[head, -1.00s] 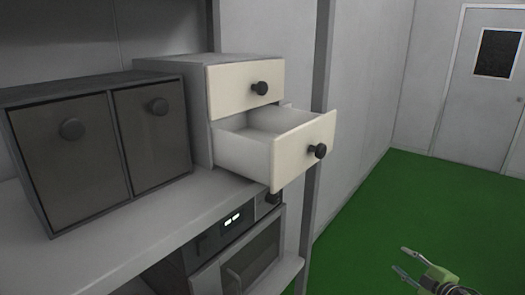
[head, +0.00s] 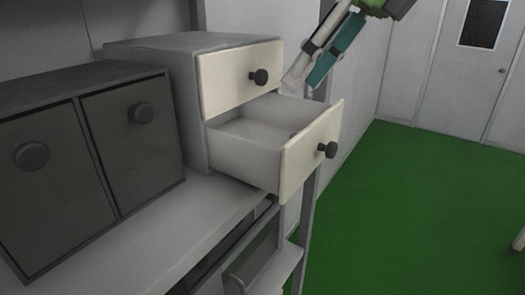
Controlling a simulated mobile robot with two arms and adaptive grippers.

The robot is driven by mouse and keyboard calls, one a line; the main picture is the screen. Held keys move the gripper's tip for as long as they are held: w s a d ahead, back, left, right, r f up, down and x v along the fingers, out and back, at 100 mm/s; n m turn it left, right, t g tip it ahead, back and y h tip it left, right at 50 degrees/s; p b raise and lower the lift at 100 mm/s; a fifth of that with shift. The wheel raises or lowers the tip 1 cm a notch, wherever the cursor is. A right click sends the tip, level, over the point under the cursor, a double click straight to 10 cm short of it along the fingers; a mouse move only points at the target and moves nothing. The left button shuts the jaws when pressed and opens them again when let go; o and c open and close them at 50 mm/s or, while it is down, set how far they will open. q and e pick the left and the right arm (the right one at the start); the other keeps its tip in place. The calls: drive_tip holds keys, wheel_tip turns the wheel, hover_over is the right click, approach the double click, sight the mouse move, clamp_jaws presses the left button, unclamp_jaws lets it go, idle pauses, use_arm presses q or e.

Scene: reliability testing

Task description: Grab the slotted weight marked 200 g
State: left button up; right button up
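No slotted weight can be made out. The open lower drawer (head: 312,143) of the small cabinet shows a pale interior; part of its floor is hidden behind the cream front. My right gripper (head: 303,84) comes down from the top, above and behind the open drawer, right of the upper drawer (head: 239,80). Its fingers, one pale and one teal, stand apart with nothing visible between them. My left gripper is out of view.
The small grey cabinet (head: 165,52) stands on a shelf (head: 165,235). A dark two-door cabinet (head: 125,150) is beside it on the left. An appliance (head: 245,255) sits below. Open green floor (head: 410,220) and a door (head: 484,60) lie to the right.

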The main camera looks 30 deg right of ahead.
drive_tip(key=a+f, duration=0.1)
drive_tip(key=f, duration=0.1)
drive_tip(key=a+f+h+p, duration=0.1)
drive_tip(key=f, duration=0.2)
drive_tip(key=a+f+h, duration=0.1)
drive_tip(key=f, duration=0.2)
drive_tip(key=shift+w+f+n+g, duration=0.1)
drive_tip(key=shift+w+n+g, duration=0.25)
drive_tip(key=shift+n+g, duration=0.05)
drive_tip(key=shift+a+f+p, duration=0.15)
drive_tip(key=shift+f+p, duration=0.2)
drive_tip(key=shift+p, duration=0.1)
drive_tip(key=p+x, duration=0.2)
drive_tip(key=x, duration=0.2)
drive_tip(key=shift+s+f, duration=0.1)
drive_tip(key=shift+f, duration=0.1)
drive_tip(key=shift+a+f, duration=0.1)
drive_tip(key=shift+f, duration=0.1)
drive_tip(key=shift+r, duration=0.1)
drive_tip(key=c, duration=1)
